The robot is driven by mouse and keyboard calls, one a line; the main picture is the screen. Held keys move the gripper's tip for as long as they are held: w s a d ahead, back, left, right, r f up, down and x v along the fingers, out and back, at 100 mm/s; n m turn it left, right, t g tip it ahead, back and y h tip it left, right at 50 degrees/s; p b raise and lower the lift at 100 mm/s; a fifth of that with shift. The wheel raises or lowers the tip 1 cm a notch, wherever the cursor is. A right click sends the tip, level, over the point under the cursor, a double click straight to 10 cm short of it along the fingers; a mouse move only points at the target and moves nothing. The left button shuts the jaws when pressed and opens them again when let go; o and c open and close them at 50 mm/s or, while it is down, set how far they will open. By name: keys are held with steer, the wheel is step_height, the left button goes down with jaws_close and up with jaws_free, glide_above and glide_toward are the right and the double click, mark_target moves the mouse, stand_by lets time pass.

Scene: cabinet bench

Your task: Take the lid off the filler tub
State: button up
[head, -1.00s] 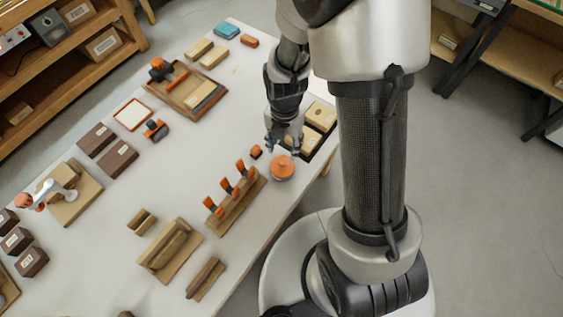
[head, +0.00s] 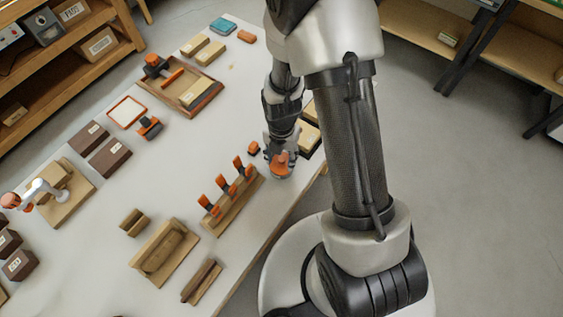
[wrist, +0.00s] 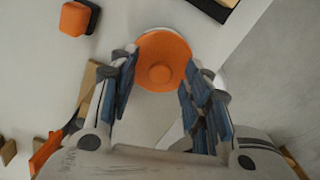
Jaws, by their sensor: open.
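The filler tub (head: 281,175) stands near the bench's right edge in the head view, with its round orange lid (head: 280,160) on top. In the wrist view the lid (wrist: 163,47) is an orange disc with a small round knob in its middle. My gripper (wrist: 158,75) is open, with its blue-padded fingers on the left and right sides of the lid's near part. In the head view my gripper (head: 280,153) is right at the lid and partly hides it. I cannot tell whether the fingers touch the lid. The tub's body is mostly hidden below the lid.
A small orange block (head: 254,148) lies just left of the tub. A wooden rack with orange-handled tools (head: 236,201) stands nearer the front. A dark tray with light blocks (head: 309,136) lies behind to the right. The bench's right edge is close.

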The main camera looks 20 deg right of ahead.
steer(key=shift+c, duration=0.3)
steer(key=c, duration=0.8)
steer(key=shift+r, duration=0.15)
steer(key=shift+c, duration=0.2)
